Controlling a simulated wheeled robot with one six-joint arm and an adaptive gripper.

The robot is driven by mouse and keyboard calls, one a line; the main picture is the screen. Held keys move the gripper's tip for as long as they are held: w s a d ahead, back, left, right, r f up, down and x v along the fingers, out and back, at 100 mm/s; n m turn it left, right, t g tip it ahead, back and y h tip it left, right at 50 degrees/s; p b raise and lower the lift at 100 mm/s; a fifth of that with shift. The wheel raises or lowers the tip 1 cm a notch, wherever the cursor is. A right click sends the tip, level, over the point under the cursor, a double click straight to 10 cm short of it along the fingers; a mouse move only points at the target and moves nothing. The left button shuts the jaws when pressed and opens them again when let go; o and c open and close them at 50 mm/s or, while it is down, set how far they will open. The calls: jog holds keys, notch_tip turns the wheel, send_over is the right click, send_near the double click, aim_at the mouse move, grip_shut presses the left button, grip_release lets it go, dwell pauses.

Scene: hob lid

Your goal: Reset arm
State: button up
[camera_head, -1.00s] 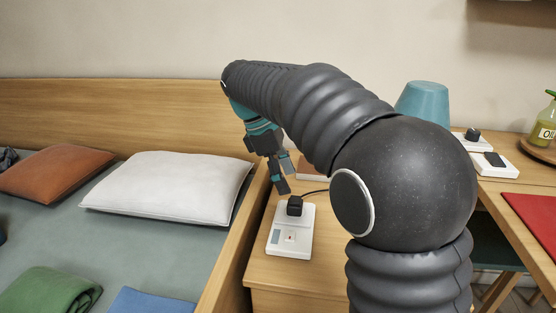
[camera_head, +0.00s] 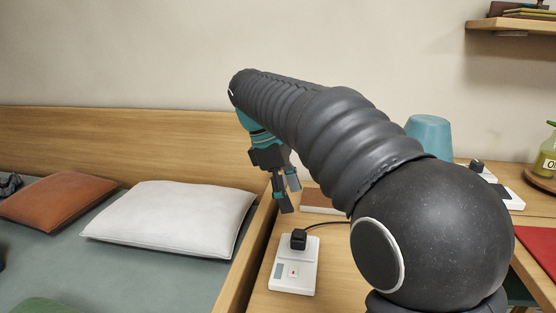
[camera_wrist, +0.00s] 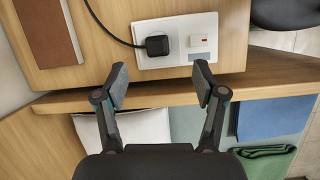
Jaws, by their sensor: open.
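My gripper (camera_head: 287,198) hangs from my raised arm, its fingers pointing down above the wooden bedside top (camera_head: 345,272). Its fingers stand apart with nothing between them, as the wrist view (camera_wrist: 162,82) shows. Below it, a white socket plate (camera_head: 294,272) lies on the wood with a black plug (camera_head: 298,239) in it. The plug (camera_wrist: 157,46) and its cable show ahead of the fingertips in the wrist view. The gripper touches none of these. My arm hides part of the top behind it.
A bed at left holds a white pillow (camera_head: 170,217) and an orange pillow (camera_head: 58,200). A brown book (camera_head: 322,201) lies behind the socket plate. A blue lamp shade (camera_head: 430,136), another plate with a plug (camera_head: 476,166) and a green bottle (camera_head: 547,153) are at right.

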jog(key=s+d+f+m+t+y, duration=0.25)
jog(key=s+d+m, duration=0.55)
jog(key=s, duration=0.4)
jog(key=s+d+f+m+t+y, duration=0.1)
jog(key=s+d+f+m+t, duration=0.2)
jog(key=s+f, duration=0.6)
jog(key=s+d+m, duration=0.2)
jog(key=m, duration=0.1)
jog(key=shift+m, duration=0.4)
jog(key=shift+t+y, duration=0.25)
